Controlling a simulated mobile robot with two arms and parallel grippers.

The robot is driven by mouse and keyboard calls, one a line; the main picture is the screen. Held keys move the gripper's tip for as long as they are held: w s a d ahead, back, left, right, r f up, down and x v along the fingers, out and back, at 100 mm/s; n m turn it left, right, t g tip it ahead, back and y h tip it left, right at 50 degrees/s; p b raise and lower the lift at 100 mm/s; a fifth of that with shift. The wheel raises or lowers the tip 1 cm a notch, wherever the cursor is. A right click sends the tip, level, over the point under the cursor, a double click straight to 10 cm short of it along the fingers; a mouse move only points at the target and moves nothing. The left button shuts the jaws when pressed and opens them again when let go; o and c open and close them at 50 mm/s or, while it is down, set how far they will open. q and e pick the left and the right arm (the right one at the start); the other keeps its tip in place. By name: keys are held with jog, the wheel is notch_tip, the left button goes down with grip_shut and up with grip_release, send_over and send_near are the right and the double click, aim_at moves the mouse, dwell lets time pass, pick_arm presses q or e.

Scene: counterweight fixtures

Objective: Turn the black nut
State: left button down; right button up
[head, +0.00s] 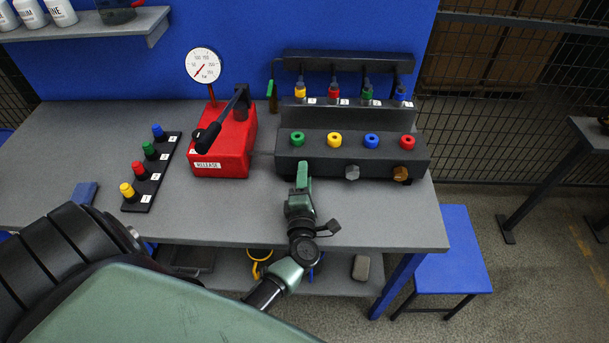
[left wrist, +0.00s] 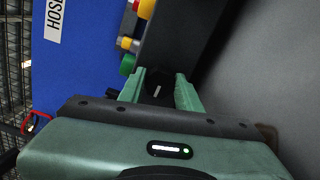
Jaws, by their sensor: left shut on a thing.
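The dark fixture block (head: 325,160) stands at the back right of the grey bench, with a silver hex nut (head: 352,173) and a bronze nut (head: 400,173) on its front face. My left gripper (head: 303,172) is at the left end of that face. In the left wrist view its two green fingers (left wrist: 165,82) are closed on the black nut (left wrist: 157,91), which shows dark with a small white mark between them. In the head view the fingers hide the black nut. My right gripper is in neither view.
Green, yellow, blue and red ports (head: 371,141) line the block's top, with hose connectors behind. A red pump (head: 222,150) with a black lever and gauge stands to the left, beside a black strip (head: 154,172) of coloured plugs. The bench front is mostly clear.

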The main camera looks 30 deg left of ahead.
pick_arm(q)
jog(key=c, duration=1)
grip_release()
jog(key=shift+s+d+f, duration=0.15)
jog(key=shift+s+d, duration=0.05)
jog(key=shift+s, duration=0.15)
jog(key=b+v, duration=0.2)
jog(key=v, duration=0.5)
